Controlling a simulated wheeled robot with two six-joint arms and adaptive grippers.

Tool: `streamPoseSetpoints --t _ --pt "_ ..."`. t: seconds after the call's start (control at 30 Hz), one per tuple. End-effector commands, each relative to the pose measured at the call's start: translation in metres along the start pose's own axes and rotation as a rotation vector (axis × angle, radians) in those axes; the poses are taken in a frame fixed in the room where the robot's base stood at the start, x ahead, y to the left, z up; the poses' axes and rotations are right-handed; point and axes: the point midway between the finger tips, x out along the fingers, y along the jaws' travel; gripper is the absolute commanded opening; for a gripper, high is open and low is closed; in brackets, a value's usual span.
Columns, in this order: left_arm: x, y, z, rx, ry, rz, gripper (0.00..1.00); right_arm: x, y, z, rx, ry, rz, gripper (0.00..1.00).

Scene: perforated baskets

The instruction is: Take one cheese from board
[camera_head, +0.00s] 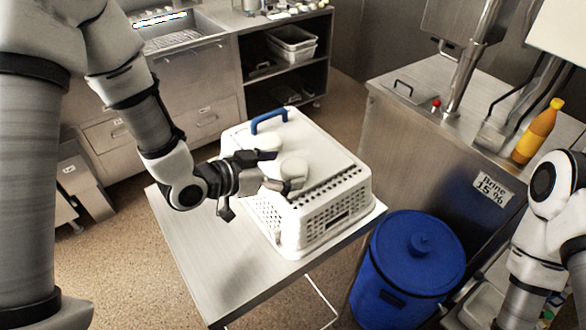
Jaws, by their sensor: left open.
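A white board (318,150) with a blue handle (268,117) lies on top of a white perforated basket (325,222). Two round white cheeses sit on the board: a farther cheese (264,141) and a nearer cheese (291,168). My left gripper (281,171) reaches in from the left, low over the board. Its open fingers are at the left and near side of the nearer cheese, and partly hide it. I cannot tell whether they touch it. My right arm shows at the right edge, but its gripper is not in view.
The basket stands on a steel table (195,240), whose left part is bare. A blue lidded bin (408,275) stands at the table's right. A steel counter labelled Brine 15 % (415,130) holds an orange bottle (537,132). Shelving (285,75) is behind.

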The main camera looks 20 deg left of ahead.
Motion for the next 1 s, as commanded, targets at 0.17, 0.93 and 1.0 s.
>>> streamPoseSetpoints --t 0.17,0.93,1.0 --pt "0.025 0.001 -0.002 0.002 -0.003 0.002 0.9 -0.015 0.0 0.0 0.0 0.0 0.0 0.4" --pt "0.027 0.001 -0.001 0.0 -0.001 0.001 0.24 -0.013 0.0 0.0 0.0 0.0 0.0 0.4" --pt "0.026 0.0 -0.003 0.0 0.0 0.001 0.24 -0.012 0.0 0.0 0.0 0.0 0.0 0.4"
